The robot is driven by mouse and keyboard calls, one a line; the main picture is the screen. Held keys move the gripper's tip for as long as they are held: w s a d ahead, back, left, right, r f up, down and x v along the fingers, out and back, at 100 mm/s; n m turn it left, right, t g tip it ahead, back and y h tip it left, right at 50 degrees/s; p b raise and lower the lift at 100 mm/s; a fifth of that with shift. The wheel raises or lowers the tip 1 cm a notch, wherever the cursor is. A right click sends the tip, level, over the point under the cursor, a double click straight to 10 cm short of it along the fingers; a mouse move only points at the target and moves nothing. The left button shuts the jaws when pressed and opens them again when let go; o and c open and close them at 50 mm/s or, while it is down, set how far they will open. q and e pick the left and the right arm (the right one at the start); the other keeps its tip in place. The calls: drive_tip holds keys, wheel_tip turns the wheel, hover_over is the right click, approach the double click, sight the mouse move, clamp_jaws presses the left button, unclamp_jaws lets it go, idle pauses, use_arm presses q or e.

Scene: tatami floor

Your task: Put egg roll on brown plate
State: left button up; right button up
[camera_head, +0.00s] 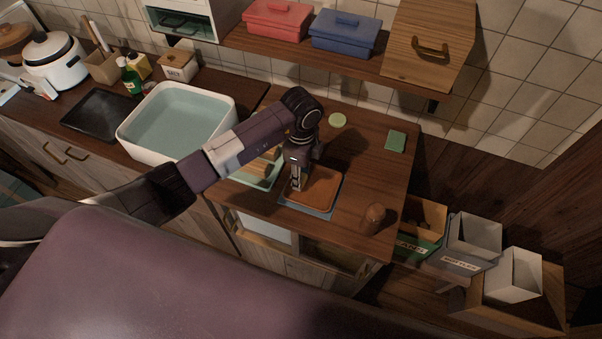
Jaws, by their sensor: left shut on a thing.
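The brown plate (321,186) is a rounded square and lies on a blue mat (322,212) on the wooden counter. My left gripper (296,186) points down at the plate's left edge. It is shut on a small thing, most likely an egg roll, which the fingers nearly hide. Yellowish-brown pieces that look like egg rolls (262,165) lie in a pale green tray (269,184) just left of the plate, partly covered by my arm. I cannot tell whether the held piece touches the plate. My right gripper is not in view.
A brown cylinder (373,218) stands right of the plate near the counter's edge. A green sponge (396,141) and a pale green round item (337,120) lie behind. A white basin (180,121) is at left. A wooden shelf (300,56) with boxes hangs above. Open bins (472,241) stand lower right.

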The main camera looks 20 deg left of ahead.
use_arm(q)
drive_tip(key=shift+f, duration=0.1)
drive_tip(key=o, duration=1.1)
drive_tip(key=shift+r, duration=0.25)
drive_tip(key=shift+r+b, duration=1.25)
drive_tip(key=shift+r, duration=4.65)
